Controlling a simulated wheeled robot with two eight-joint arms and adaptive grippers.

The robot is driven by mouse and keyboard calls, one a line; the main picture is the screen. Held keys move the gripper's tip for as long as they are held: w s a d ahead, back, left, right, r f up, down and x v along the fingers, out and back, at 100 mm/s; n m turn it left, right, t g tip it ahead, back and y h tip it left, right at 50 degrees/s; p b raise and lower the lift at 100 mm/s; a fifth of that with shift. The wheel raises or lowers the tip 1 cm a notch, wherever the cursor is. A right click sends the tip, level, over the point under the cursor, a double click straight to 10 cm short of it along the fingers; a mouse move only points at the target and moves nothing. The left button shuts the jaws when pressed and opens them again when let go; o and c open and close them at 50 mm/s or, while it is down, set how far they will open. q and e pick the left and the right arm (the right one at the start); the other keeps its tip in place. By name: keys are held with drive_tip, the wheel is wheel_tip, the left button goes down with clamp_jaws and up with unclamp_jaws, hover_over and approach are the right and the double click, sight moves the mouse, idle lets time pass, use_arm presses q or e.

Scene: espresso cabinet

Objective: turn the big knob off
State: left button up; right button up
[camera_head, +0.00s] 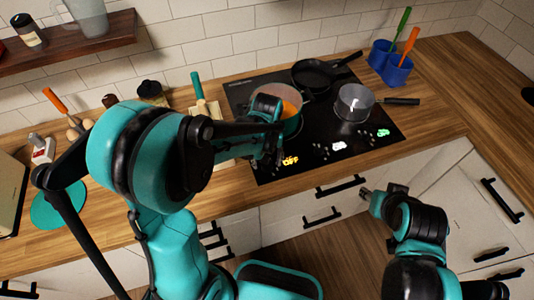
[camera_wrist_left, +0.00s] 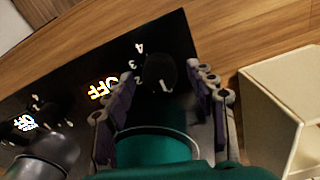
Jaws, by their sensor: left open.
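A dark round knob (camera_wrist_left: 160,73) sits on the black cooktop (camera_wrist_left: 75,65) in the left wrist view, with small white numbers beside it and a lit OFF mark (camera_wrist_left: 103,88) to its left. My left gripper (camera_wrist_left: 163,80) is open, with one finger on each side of this knob; whether they touch it cannot be told. In the head view my left gripper (camera_head: 272,153) is at the cooktop's near left edge and hides the knob.
A pot with orange contents (camera_head: 291,108) stands just behind my left gripper. A dark pan (camera_head: 318,74) and a grey saucepan (camera_head: 354,103) are on the cooktop too. Blue utensil holders (camera_head: 390,65) stand at the back right. The wooden counter to the right is clear.

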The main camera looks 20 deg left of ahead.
use_arm(q)
wheel_tip(320, 180, up, 11)
drive_tip(key=shift+r, duration=0.2)
idle(0.6)
drive_tip(key=s+a+f+m+t+b, duration=0.1)
drive_tip(key=s+a+m+t+b, duration=0.1)
drive_tip(key=s, duration=0.3)
drive_tip(key=s+a+f+m+t+b, duration=0.1)
drive_tip(key=s+a+m+t+b, duration=0.1)
drive_tip(key=s+t, duration=0.3)
drive_tip(key=shift+s+a+f+m, duration=0.25)
drive_tip(key=shift+s+f+m, duration=0.05)
drive_tip(key=shift+f+m, duration=0.1)
